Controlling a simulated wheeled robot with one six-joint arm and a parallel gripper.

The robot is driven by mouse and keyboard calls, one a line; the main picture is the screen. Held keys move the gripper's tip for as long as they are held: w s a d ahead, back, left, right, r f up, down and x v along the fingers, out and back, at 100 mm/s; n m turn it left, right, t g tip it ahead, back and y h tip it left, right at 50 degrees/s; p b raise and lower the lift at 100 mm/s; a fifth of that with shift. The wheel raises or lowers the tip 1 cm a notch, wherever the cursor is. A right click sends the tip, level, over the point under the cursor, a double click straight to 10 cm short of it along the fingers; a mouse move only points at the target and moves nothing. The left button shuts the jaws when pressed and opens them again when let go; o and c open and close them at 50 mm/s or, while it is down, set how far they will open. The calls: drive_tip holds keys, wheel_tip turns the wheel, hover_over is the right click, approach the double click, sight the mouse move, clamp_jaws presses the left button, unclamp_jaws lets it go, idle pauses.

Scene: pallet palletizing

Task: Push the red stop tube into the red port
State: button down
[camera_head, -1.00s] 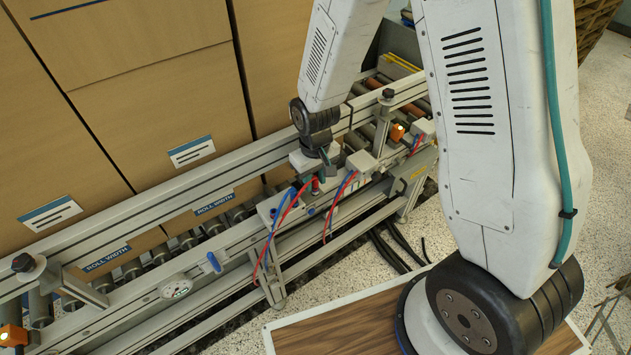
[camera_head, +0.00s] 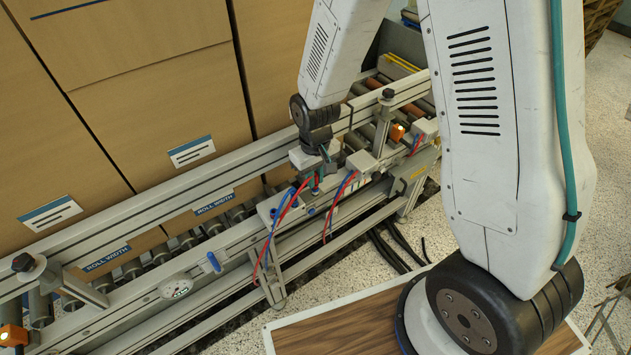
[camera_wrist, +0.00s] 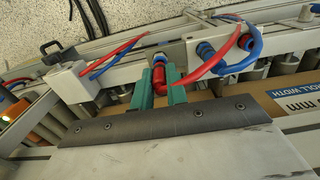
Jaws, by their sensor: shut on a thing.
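In the wrist view, my gripper (camera_wrist: 160,92) has two green fingers, shut on a red tube end (camera_wrist: 159,76) between them. The red tube (camera_wrist: 222,58) curves off to the right, and part of its run is hidden. A fitting (camera_wrist: 158,58) with a blue ring and brass-coloured body sits just beyond the held end; I cannot tell how far the tube is in it, nor see a clearly red port. In the head view, my gripper (camera_head: 317,182) is small, at the valve block on the conveyor's near rail, and the red tube (camera_head: 289,206) hangs beside it.
Blue tubes and fittings (camera_wrist: 206,49) are close to the right of my fingers in the wrist view. A grey block (camera_head: 361,162) with more red and blue tubes stands right of my gripper. Large cardboard boxes (camera_head: 150,90) stand behind the rail.

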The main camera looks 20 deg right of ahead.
drive_tip(key=shift+r, duration=1.85)
drive_tip(key=shift+a, duration=0.1)
drive_tip(key=s+a, duration=0.1)
drive_tip(key=a, duration=0.3)
drive_tip(key=s+a, duration=0.1)
drive_tip(key=a, duration=0.3)
drive_tip(key=s+a+f, duration=0.1)
drive_tip(key=a, duration=0.2)
drive_tip(key=shift+s+a+f, duration=0.1)
drive_tip(key=shift+s+a, duration=0.1)
drive_tip(key=shift+a, duration=0.2)
drive_tip(key=shift+f, duration=0.55)
drive_tip(key=shift+f, duration=1.35)
drive_tip(key=c, duration=1.3)
unclamp_jaws()
